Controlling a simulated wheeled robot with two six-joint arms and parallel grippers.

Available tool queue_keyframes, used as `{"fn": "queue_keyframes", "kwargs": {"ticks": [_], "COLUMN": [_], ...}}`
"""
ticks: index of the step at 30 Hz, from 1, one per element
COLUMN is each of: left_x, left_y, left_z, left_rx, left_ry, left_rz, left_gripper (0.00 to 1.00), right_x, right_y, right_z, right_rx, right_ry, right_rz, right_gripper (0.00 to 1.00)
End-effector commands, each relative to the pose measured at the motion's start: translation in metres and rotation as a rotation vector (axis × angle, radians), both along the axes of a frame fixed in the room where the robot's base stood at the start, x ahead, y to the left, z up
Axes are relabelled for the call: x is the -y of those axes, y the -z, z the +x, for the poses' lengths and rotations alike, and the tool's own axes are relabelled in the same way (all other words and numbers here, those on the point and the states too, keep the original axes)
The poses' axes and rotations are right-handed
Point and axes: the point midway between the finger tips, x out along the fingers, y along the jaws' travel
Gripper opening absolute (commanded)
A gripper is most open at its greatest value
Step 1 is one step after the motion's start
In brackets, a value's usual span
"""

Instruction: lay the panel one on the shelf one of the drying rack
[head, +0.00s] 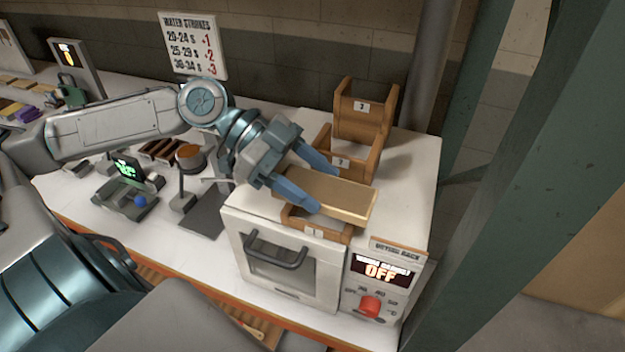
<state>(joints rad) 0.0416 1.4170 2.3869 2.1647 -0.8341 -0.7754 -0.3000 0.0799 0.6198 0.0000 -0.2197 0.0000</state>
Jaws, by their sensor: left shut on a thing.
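The panel (345,197) is a flat tan-gold board. My left gripper (323,188) is shut on its left part. The panel lies over or just above shelf one (318,227), the lowest, front wooden step marked 1, of the drying rack (402,250). I cannot tell whether the panel touches the shelf. The panel hides part of shelf one. Shelf two (350,150) and shelf three (362,105) rise behind it and look empty. My right gripper is not in view.
The rack's white cabinet has a dark handle (275,250), a display reading OFF (382,270) and a red knob (370,306). A sign (193,45) stands behind. Small devices (127,190) stand on the white table to the left. A green post (530,190) stands at the right.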

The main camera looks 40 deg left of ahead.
Motion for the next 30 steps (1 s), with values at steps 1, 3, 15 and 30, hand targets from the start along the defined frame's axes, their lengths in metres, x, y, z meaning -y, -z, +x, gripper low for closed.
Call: {"fn": "queue_keyframes", "kwargs": {"ticks": [1,3,15,30], "left_x": [0.0,0.0,0.0,0.002], "left_y": [0.005,0.012,0.018,0.009], "left_z": [0.0,0.0,0.0,0.0], "left_rx": [-0.005,-0.002,0.0,0.0], "left_ry": [-0.001,-0.001,-0.001,-0.004], "left_rz": [-0.004,-0.004,0.001,0.0], "left_gripper": [0.34,0.34,0.72,0.81], "right_x": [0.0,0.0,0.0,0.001], "right_y": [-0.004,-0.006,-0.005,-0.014], "right_z": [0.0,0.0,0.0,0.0], "right_rx": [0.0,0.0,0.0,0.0], "right_ry": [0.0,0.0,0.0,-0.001], "right_rz": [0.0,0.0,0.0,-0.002], "right_gripper": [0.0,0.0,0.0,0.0]}}
